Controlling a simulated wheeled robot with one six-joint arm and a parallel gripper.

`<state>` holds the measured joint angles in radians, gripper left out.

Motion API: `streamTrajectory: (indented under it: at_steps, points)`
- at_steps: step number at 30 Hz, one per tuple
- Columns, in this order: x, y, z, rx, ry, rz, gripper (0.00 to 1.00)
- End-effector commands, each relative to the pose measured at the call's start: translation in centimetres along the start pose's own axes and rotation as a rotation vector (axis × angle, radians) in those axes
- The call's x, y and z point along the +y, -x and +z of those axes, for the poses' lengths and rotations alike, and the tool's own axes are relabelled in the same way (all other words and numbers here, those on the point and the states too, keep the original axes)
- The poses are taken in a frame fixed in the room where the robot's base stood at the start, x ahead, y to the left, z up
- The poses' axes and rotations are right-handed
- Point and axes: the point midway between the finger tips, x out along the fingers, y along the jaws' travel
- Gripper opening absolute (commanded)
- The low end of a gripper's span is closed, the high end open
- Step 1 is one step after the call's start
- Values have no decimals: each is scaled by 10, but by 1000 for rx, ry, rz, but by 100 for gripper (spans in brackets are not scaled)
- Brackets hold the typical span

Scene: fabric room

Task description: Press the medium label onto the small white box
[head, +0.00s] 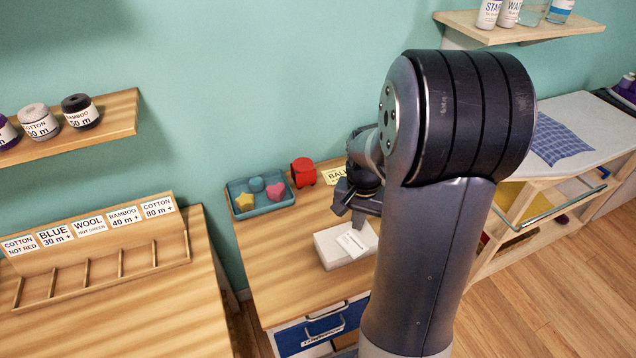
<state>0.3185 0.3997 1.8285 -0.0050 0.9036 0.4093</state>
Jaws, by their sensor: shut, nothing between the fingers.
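The small white box (330,249) stands on the wooden table in the middle of the head view, its right side partly hidden by my arm. A white label (352,241) lies at an angle on its top, towards the right; its print is too small to read, and I cannot tell whether it is pressed flat. My gripper (347,211) is shut and empty, just above and behind the box. It appears apart from the box and the label.
A blue tray (261,207) with small coloured shapes, a red object (303,172) and a yellow "BALL" card (335,177) stand at the table's back. A slotted rack (95,240) is on the left table; an ironing board (560,135) is at right. The table's front left is clear.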

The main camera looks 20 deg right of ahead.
Motion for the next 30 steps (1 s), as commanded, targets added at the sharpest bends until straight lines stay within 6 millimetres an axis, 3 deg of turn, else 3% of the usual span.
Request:
streamTrajectory:
  at_steps: [8, 21, 30]
  points:
    - [0, -10, -4, -12, -29, 1, 0]
    - [0, -61, -4, -11, -27, 1, 0]
    - [0, -66, -4, -10, -27, 0, 0]
